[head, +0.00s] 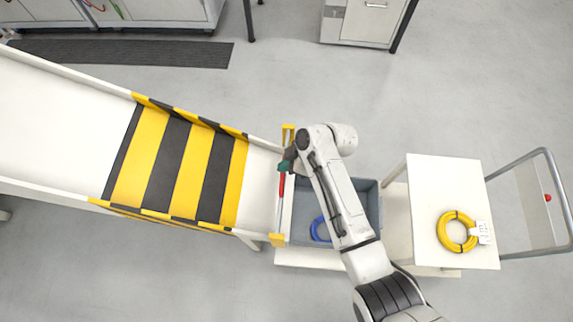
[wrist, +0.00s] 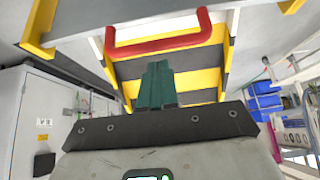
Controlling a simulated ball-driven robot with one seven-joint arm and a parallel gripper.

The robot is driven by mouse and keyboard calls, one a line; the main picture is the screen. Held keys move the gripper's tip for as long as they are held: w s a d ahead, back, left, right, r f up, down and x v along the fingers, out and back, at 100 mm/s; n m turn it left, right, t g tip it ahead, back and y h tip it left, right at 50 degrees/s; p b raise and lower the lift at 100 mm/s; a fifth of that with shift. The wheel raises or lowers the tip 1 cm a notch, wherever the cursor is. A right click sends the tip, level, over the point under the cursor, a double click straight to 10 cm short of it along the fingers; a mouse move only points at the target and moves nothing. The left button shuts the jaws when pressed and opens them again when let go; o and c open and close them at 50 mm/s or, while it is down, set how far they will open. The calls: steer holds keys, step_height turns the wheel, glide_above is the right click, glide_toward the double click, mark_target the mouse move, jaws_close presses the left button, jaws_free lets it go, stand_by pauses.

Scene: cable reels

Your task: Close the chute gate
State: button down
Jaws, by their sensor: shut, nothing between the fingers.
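The chute (head: 60,110) slopes in from the left, with a yellow and black striped section. The gate stands at its lower end, between a yellow post (head: 288,132) at the far side and another (head: 277,240) at the near side. Its red handle (head: 281,187) shows edge-on in the head view; in the wrist view the red bar (wrist: 160,45) lies across the upper middle, under a pale gate panel. My gripper (head: 287,165), with green fingers (wrist: 156,85), is shut and empty close to the handle. The fingertips appear just below the bar; contact cannot be told.
A grey bin (head: 366,190) with a blue cable coil (head: 319,230) stands below the chute end, partly hidden by my arm. A white table (head: 440,180) holds a yellow coil (head: 457,232). A trolley handle (head: 545,155) is at far right. Cabinets stand at the back.

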steer(key=shift+d+f, duration=0.1)
steer(key=shift+f, duration=0.45)
steer(key=shift+f, duration=0.1)
step_height(320, 180, down, 9)
steer(key=b, duration=0.8)
steer(key=shift+s, duration=0.15)
